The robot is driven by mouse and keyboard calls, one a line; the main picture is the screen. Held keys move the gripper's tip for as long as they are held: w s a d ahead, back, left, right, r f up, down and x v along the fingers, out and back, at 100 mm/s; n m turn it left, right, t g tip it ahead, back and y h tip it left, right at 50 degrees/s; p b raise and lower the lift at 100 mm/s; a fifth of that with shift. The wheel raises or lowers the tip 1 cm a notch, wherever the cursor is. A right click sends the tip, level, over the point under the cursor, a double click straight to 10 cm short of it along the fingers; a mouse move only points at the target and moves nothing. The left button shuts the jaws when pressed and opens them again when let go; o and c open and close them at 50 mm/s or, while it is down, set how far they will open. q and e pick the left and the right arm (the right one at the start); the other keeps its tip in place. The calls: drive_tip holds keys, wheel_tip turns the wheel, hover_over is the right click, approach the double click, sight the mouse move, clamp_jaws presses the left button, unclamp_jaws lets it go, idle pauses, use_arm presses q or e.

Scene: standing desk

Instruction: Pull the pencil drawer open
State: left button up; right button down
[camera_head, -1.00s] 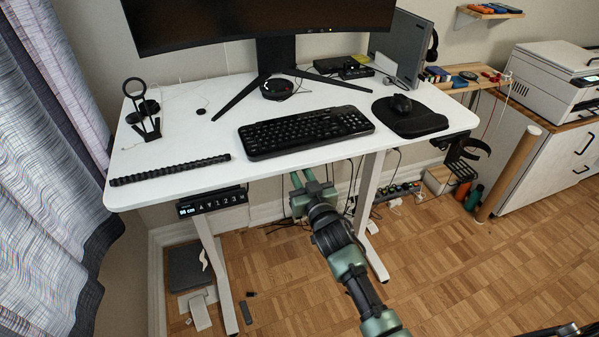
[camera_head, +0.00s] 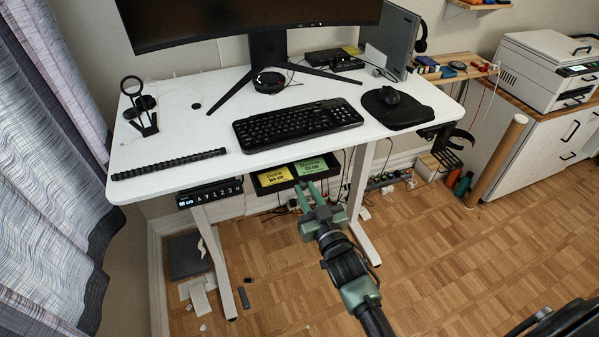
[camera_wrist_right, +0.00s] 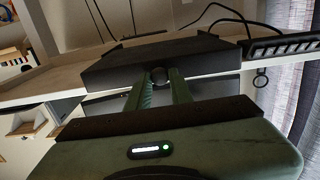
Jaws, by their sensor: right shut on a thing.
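The black pencil drawer (camera_head: 268,190) sticks out from under the front of the white desk in the head view, and a yellow and a green packet lie in it. My right gripper (camera_head: 304,188) is at the middle of its front. In the right wrist view, the dark drawer front (camera_wrist_right: 205,58) faces me, and my right gripper (camera_wrist_right: 159,84) is shut on its round knob (camera_wrist_right: 160,75). The fingers partly hide the knob. My left gripper is not in view.
The white desk (camera_head: 185,140) stands above the drawer, with a black keyboard (camera_head: 297,124) on top. A control panel with a display (camera_head: 210,193) hangs left of the drawer. A desk leg (camera_head: 360,185) stands to the right. The floor in front is mostly clear.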

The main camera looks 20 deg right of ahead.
drive_tip(key=s+p, duration=0.1)
drive_tip(key=s, duration=0.4)
drive_tip(key=shift+d, duration=0.1)
drive_tip(key=c, duration=1.3)
unclamp_jaws()
drive_tip(key=shift+s, duration=0.15)
drive_tip(key=s+b, duration=0.1)
drive_tip(key=s, duration=0.6)
drive_tip(key=shift+s+d, duration=0.1)
drive_tip(key=shift+s, duration=0.2)
